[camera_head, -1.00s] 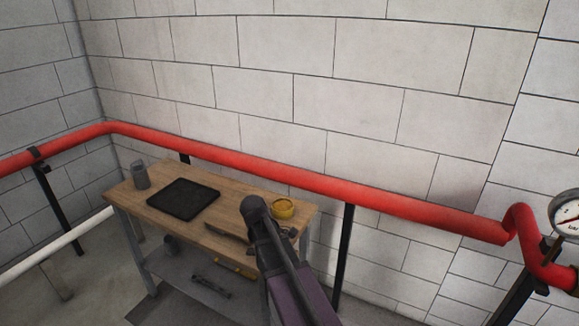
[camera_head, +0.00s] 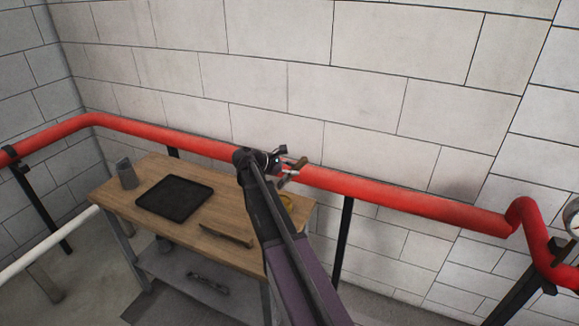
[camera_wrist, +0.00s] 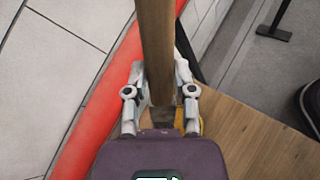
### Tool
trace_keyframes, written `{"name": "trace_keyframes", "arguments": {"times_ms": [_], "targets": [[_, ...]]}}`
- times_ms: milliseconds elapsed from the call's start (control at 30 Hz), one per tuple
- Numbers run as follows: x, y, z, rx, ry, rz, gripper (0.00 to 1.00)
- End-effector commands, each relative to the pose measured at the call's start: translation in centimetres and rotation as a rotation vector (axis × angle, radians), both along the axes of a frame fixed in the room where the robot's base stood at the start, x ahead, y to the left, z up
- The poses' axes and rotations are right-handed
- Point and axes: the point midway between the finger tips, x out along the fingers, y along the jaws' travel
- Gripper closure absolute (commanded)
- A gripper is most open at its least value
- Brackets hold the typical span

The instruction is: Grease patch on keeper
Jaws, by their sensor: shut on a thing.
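My gripper (camera_wrist: 160,98) is shut on a brown wooden handle (camera_wrist: 155,45), which runs up between the fingers in the wrist view. In the head view my gripper (camera_head: 277,162) is raised over the back right of the bench, in front of the red pipe, and the handle (camera_head: 294,170) sticks out to its right. The handle's working end is too small to make out. A yellow tin (camera_head: 288,203) stands on the bench behind my arm, mostly hidden; a bit of yellow (camera_wrist: 203,126) shows below the fingers in the wrist view. I cannot make out a keeper or a grease patch.
The wooden bench (camera_head: 150,222) holds a black tray (camera_head: 174,183), a grey cup (camera_head: 126,173) and a flat brown piece (camera_head: 227,236). A dark tool (camera_head: 209,284) lies on its lower shelf. A red pipe (camera_head: 400,198) runs along the wall behind, with a gauge (camera_head: 571,216) at right.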

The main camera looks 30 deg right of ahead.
Motion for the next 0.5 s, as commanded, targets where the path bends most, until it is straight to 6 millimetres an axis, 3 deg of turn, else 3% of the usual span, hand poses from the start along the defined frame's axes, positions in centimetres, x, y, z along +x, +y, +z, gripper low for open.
{"name": "trace_keyframes", "arguments": {"times_ms": [500], "targets": [[0.01, 0.13, -0.53, 0.0, -0.001, 0.001, 1.0]]}}
